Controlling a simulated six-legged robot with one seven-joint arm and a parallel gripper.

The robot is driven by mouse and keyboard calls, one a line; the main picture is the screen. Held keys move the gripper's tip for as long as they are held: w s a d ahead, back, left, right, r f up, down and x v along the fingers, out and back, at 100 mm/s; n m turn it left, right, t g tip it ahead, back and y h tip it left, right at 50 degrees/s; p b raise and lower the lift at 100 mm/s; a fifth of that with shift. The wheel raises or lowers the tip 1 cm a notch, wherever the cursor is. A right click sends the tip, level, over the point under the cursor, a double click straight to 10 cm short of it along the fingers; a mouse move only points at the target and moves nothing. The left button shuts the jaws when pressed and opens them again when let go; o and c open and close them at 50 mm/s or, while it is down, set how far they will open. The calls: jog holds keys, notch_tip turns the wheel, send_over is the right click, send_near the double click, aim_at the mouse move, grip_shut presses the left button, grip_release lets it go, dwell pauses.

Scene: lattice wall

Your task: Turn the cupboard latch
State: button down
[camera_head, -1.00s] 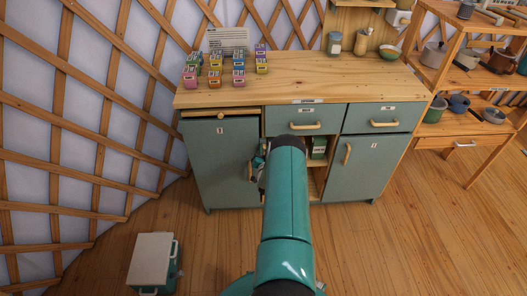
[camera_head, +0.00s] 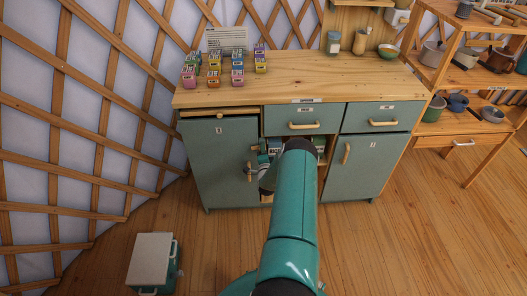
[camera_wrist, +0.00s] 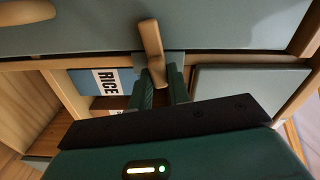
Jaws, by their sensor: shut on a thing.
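The cupboard latch (camera_wrist: 151,44) is a wooden bar on a small grey plate at the edge of a grey-green door, seen in the wrist view. In the head view this door (camera_head: 218,170) is the cupboard's left one, closed, with a wooden handle (camera_head: 249,174) near its right edge. My gripper (camera_wrist: 161,84) has its two green fingers on either side of the latch's near end and is shut on it. In the head view my gripper (camera_head: 262,152) is at the door's right edge, partly hidden by my arm, and the latch is hard to make out.
An open compartment beside the door holds a RICE box (camera_wrist: 105,82). A drawer (camera_head: 303,119) sits above it, and another door (camera_head: 357,167) is to the right. Small coloured boxes (camera_head: 237,68) stand on the countertop. A shelf unit stands at right; a case (camera_head: 151,262) is on the floor.

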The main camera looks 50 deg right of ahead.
jog(key=shift+m, duration=1.1)
jog(key=c, duration=1.3)
grip_release()
jog(key=v, duration=1.3)
jog(key=shift+s+a, duration=0.3)
